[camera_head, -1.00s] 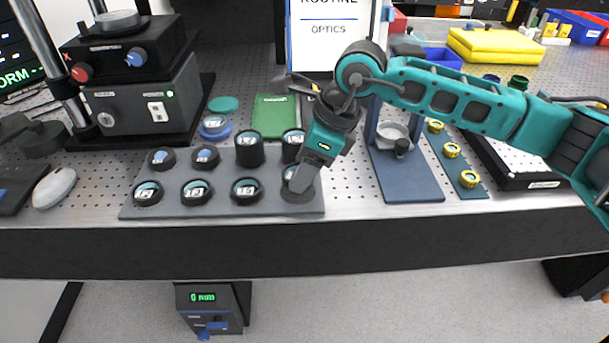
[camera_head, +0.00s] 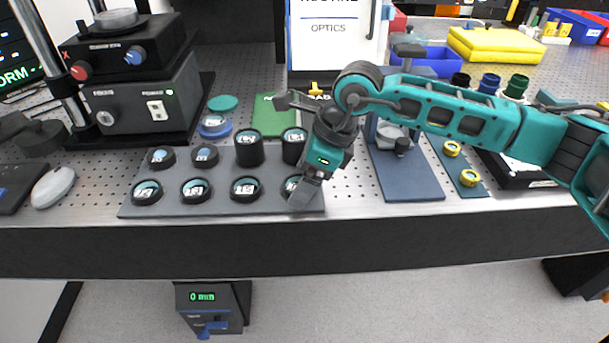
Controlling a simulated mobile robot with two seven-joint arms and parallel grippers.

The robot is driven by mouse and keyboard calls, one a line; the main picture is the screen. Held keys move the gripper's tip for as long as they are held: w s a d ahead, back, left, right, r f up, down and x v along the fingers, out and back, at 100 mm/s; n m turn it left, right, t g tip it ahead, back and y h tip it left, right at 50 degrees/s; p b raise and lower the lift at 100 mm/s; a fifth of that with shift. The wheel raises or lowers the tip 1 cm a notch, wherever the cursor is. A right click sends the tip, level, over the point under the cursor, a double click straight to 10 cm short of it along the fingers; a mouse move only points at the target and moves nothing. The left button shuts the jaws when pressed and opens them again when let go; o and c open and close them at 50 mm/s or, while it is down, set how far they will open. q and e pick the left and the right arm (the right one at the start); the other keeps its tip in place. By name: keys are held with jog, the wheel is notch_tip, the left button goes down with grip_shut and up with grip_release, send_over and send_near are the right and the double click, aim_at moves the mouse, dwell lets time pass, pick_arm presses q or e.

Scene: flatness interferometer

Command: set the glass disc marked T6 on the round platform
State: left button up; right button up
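Several dark-ringed discs with pale labels sit on a grey tray (camera_head: 222,208). Two taller dark holders (camera_head: 249,150) stand in its back row. The labels are too small to read surely, so I cannot tell which disc is T6. My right gripper (camera_head: 303,196) points down over the tray's front right corner and partly hides the front-right disc (camera_head: 291,184). I cannot tell whether its fingers are open or touch that disc. The round platform (camera_head: 116,18) is on top of the black instrument at the back left. My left gripper is out of view.
A blue stand (camera_head: 405,185) is right of the tray, beside a strip with yellow-ringed parts (camera_head: 469,178). A green box (camera_head: 265,118) and blue and teal round pieces (camera_head: 214,126) lie behind the tray. A white mouse (camera_head: 53,187) is at left.

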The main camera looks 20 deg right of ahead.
jog(key=shift+r, duration=0.1)
jog(key=shift+r+p, duration=0.25)
jog(key=shift+p, duration=0.05)
jog(key=v, duration=1.1)
jog(key=shift+d+r, duration=0.2)
jog(key=shift+r, duration=0.1)
jog(key=shift+s+f, duration=0.1)
jog(key=shift+s, duration=0.1)
